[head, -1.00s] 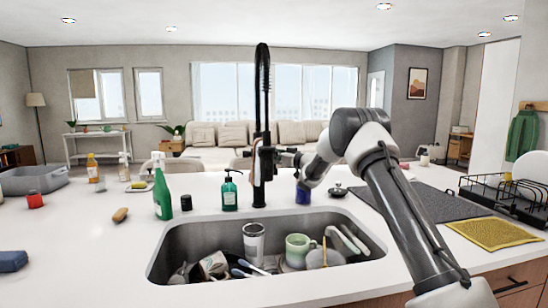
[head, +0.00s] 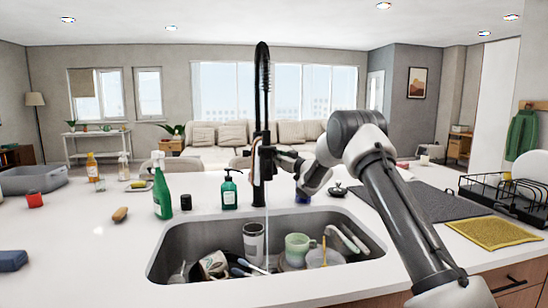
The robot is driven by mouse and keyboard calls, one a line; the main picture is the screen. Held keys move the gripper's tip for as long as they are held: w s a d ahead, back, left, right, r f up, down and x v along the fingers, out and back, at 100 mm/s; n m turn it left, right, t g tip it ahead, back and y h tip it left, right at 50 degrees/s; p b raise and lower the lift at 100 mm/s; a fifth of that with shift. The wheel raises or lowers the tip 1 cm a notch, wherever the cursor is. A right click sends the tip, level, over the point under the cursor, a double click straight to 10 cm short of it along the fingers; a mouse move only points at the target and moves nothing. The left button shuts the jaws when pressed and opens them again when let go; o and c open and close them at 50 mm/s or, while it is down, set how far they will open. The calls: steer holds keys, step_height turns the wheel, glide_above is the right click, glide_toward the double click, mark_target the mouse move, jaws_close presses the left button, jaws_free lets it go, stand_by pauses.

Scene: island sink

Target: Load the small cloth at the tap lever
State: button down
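The black tap (head: 261,130) stands upright behind the sink, with a thin stream of water (head: 266,232) falling from it. My gripper (head: 279,155) is at the right side of the tap, reaching in from the right at about mid-height. The tap lever is not clearly distinguishable beside the dark fingers. I cannot tell how far the fingers are apart or whether they hold anything; no cloth shows between them. A yellow cloth (head: 492,233) lies flat on the counter at the right, far from my gripper. A green cloth (head: 522,136) hangs at the far right.
The sink (head: 175,246) holds a tumbler (head: 254,238), a green mug (head: 298,248) and other dishes. A spray bottle (head: 162,192) and soap bottle (head: 229,190) stand left of the tap. A dish rack (head: 500,200) and dark mat (head: 430,205) are at right.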

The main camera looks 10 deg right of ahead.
steer(key=c, duration=1.4)
jaws_free()
steer(key=shift+c, duration=0.2)
steer(key=shift+s, duration=0.1)
steer(key=v, duration=1.2)
